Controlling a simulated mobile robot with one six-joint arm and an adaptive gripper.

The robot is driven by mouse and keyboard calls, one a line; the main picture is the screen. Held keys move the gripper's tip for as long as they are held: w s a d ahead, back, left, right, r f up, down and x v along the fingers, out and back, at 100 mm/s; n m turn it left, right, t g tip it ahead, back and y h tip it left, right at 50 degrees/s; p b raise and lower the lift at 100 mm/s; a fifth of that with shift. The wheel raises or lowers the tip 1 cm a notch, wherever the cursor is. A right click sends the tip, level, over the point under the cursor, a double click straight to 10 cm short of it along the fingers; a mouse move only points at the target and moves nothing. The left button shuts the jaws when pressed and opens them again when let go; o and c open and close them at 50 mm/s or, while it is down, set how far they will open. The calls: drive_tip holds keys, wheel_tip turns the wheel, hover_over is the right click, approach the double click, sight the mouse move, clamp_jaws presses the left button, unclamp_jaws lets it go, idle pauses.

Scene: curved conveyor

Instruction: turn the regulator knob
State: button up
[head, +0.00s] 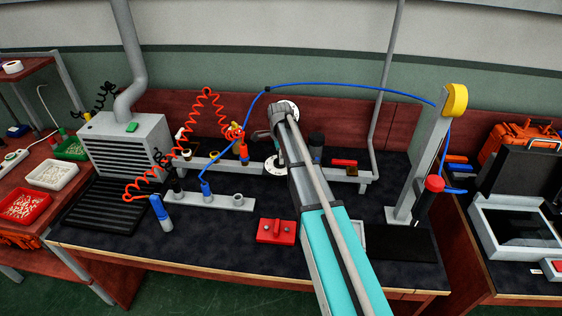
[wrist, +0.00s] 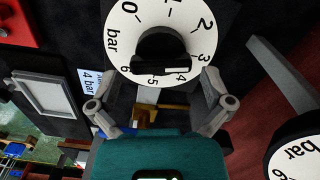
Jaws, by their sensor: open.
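The regulator knob (wrist: 163,47) is black and sits at the centre of a round white dial (wrist: 122,30) marked in bar. A white mark shows on the knob's lower right edge, close to the 4; its exact reading is hard to tell. My gripper (wrist: 160,92) is open, its two grey fingers apart below the knob in the wrist view, with nothing between them. I cannot tell whether a fingertip touches the dial. A small "4 bar" label (wrist: 90,83) is left of the dial. In the head view my gripper (head: 272,128) is near two white discs, and my arm hides the knob.
A second bar dial (wrist: 297,160) is at the lower right of the wrist view. In the head view, a red coiled hose (head: 205,97) and blue hose (head: 330,85) hang nearby. A post with a yellow top (head: 455,100) stands right. A red block (head: 277,231) lies in front.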

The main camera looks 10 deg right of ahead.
drive_tip(key=shift+f, duration=0.45)
drive_tip(key=shift+d, duration=0.1)
drive_tip(key=c, duration=0.9)
